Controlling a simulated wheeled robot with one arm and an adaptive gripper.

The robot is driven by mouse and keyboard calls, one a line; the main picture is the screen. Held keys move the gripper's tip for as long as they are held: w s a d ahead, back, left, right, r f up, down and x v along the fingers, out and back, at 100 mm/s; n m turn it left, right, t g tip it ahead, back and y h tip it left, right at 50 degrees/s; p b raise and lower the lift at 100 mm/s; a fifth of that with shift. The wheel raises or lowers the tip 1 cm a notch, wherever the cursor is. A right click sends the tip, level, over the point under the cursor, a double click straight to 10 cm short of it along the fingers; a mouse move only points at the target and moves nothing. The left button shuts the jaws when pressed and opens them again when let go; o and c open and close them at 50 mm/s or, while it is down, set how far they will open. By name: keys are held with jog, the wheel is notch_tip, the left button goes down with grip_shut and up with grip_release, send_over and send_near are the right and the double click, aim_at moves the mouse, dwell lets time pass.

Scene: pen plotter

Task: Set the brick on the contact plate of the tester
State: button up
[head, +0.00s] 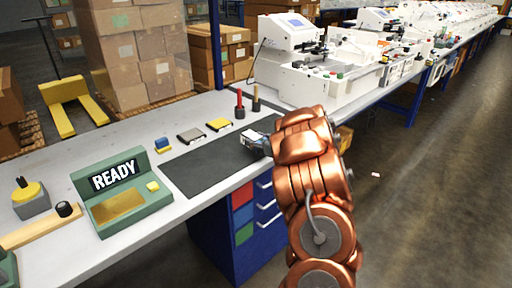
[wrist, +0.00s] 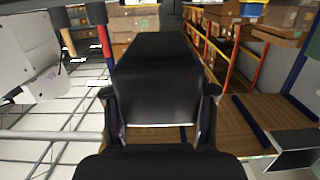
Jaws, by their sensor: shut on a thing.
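The tester is a green device (head: 123,188) on the bench at the left, with a lit display reading READY. Its contact plate (head: 116,207) is a bare brass-coloured area in its front, with a small yellow button (head: 153,186) beside it. My gripper (head: 256,141) is over the right end of the dark mat, well to the right of the tester. In the wrist view a dark block (wrist: 158,85), which I take to be the brick, fills the middle between my fingers (wrist: 160,105). My gripper is shut on it. In the head view the brick is not clearly distinguishable.
The dark mat (head: 210,166) is clear. Behind it lie a blue block (head: 162,144), a grey item (head: 190,135) and a yellow-topped item (head: 218,125). A red post (head: 239,103) and a brown post stand behind my gripper. White machines (head: 289,62) line the bench at right.

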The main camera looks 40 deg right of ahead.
jog(key=shift+w+d, duration=0.1)
jog(key=shift+d, duration=0.15)
jog(key=shift+w+f, duration=0.1)
jog(key=shift+f, duration=1.65)
jog(key=shift+f, duration=0.1)
jog(key=o, duration=1.5)
jog(key=s+r, duration=0.2)
jog(key=s, duration=1)
jog(key=shift+a, duration=0.1)
